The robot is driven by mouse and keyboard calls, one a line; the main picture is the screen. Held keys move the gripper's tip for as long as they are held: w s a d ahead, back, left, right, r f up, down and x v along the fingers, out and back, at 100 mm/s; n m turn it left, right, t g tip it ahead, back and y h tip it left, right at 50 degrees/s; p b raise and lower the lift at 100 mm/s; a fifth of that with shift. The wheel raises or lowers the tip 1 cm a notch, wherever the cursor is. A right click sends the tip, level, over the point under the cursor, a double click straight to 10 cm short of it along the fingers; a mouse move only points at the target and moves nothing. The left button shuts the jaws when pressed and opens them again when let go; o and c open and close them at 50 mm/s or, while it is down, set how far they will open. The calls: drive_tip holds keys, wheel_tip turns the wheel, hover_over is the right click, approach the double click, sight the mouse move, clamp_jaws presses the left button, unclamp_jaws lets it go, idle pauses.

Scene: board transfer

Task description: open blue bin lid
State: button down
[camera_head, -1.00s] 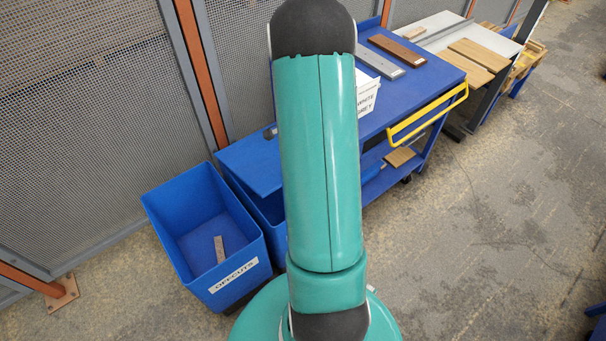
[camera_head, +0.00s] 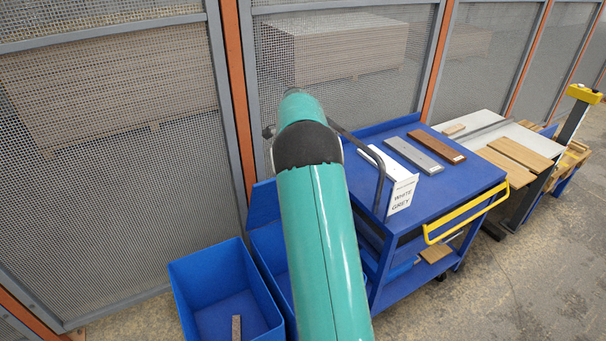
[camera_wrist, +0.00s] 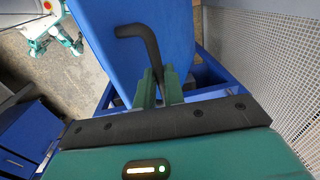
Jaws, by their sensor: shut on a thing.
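The blue lid (camera_head: 263,204) stands raised and tilted above its blue bin (camera_head: 268,250), beside the mesh fence. In the wrist view the lid (camera_wrist: 98,32) is a large blue panel with a black bent handle (camera_wrist: 143,36). My gripper (camera_wrist: 158,78) is shut on the handle, with its green fingers around the bar's lower part. The bin's rim (camera_wrist: 213,74) shows behind the fingers, with a gap between lid and bin. In the head view my arm covers the gripper, the handle and part of the bin.
An open blue bin (camera_head: 205,258) with an offcut (camera_head: 236,327) stands to the left. A blue cart (camera_head: 385,128) with several boards and a white sign (camera_head: 402,195) stands to the right. The mesh fence (camera_head: 120,130) runs close behind the bins.

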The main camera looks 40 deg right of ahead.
drive_tip(key=w+d+r, duration=0.1)
drive_tip(key=w, duration=0.5)
drive_tip(key=shift+w, duration=0.4)
